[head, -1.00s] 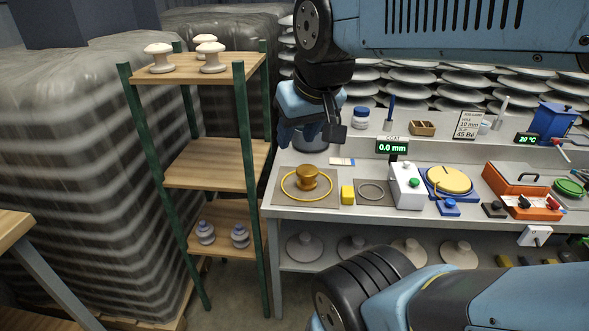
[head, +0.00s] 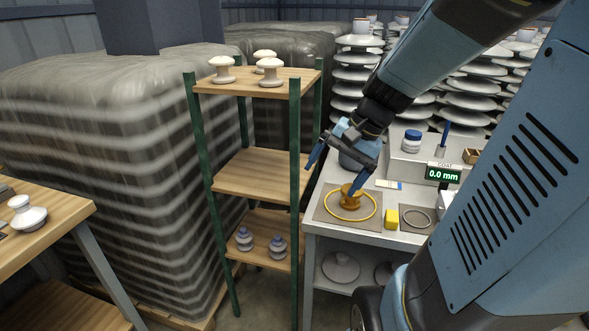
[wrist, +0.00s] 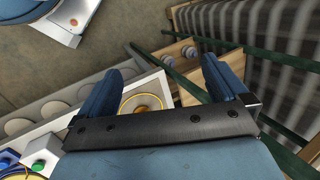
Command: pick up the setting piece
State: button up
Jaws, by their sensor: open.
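An amber spool-shaped piece (head: 350,198), which I take to be the setting piece, stands upright inside a yellow ring (head: 369,212) on a grey-brown mat (head: 326,212) at the workbench's left end. In the wrist view the piece (wrist: 143,108) shows small, below and between the fingers. My gripper (head: 338,170) is open and empty, its fingers spread wide. In the head view one finger overlaps the top of the piece, and the other reaches towards the shelf. I cannot tell the exact gap, but the wrist view shows the gripper well above the piece.
A yellow block (head: 391,219) and a second mat with a grey ring (head: 416,217) lie to the right. A wooden shelf with green posts (head: 294,150) stands close on the left. A white-blue jar (head: 411,141) stands behind. My arm hides the bench's right side.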

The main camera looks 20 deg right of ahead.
jog(key=w+d+f+m+t+y, duration=0.2)
jog(key=w+d+f+m+t, duration=0.25)
jog(key=d+f+m, duration=0.35)
jog(key=w+d+f+m+t+y, duration=0.2)
jog(key=w+d+f+m+t, duration=0.1)
jog(key=w+d+f+m, duration=0.5)
jog(key=m+t+h, duration=0.2)
jog(key=m, duration=0.5)
send_near(353, 204)
jog(key=r, duration=0.1)
jog(key=d+r, duration=0.1)
jog(key=s+r, duration=0.1)
jog(key=shift+d, duration=0.35)
jog(key=shift+w+f, duration=0.1)
jog(key=shift+w, duration=0.15)
jog(key=x, duration=1.3)
jog(key=shift+w+a, duration=0.1)
jog(key=shift+w, duration=0.05)
jog(key=shift+c, duration=0.4)
jog(key=c, duration=1.1)
